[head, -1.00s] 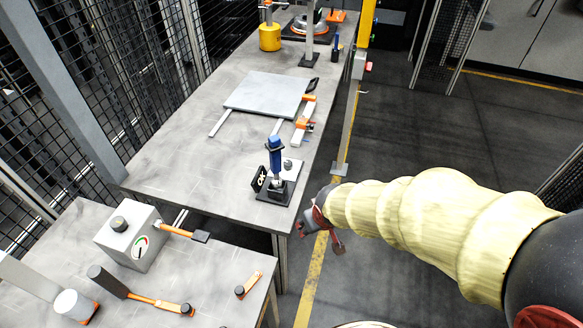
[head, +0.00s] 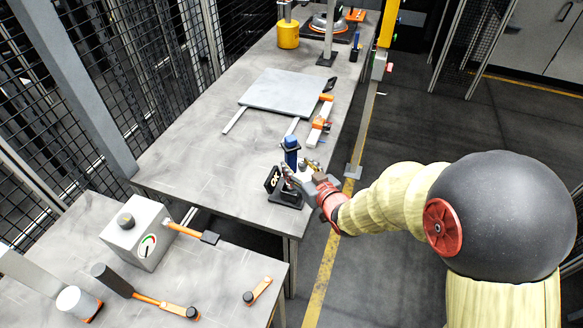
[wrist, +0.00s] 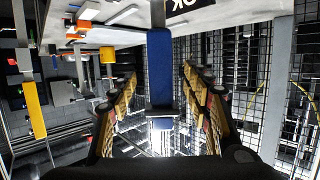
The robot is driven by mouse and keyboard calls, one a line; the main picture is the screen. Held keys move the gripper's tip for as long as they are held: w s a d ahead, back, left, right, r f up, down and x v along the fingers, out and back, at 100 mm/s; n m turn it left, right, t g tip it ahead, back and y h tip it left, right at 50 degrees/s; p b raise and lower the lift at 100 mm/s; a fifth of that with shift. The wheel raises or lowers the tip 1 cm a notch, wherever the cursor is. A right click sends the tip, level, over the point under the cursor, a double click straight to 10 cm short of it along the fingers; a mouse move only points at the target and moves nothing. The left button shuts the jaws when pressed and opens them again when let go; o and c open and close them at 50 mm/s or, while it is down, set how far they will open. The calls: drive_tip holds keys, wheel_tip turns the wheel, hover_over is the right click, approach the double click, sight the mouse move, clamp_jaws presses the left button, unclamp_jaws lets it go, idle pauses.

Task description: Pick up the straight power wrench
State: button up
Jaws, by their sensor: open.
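The straight power wrench, a blue upright tool (head: 291,146), stands in a small black holder (head: 286,199) at the front right corner of the far table, beside a black OK sign (head: 272,179). In the wrist view its blue body (wrist: 160,68) shows upright between my two fingers. My gripper (head: 300,176) is at the wrench from the right and hides part of its lower body in the head view. In the wrist view my gripper (wrist: 160,92) is open, with a finger on each side of the wrench and visible gaps to both.
A grey plate (head: 283,92) and an orange-handled tool (head: 321,122) lie farther back on the table (head: 205,155). The near bench holds a grey gauge box (head: 137,232) and several hammers. A yellow post (head: 388,25) stands right of the table.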

sight(293, 161)
drive_tip(key=b+x, duration=0.2)
drive_tip(key=x, duration=0.3)
drive_tip(key=shift+w+a, duration=0.1)
drive_tip(key=shift+w, duration=0.05)
drive_tip(key=shift+r, duration=0.1)
drive_tip(key=c, duration=0.3)
clamp_jaws()
idle(0.5)
drive_tip(key=shift+r, duration=0.1)
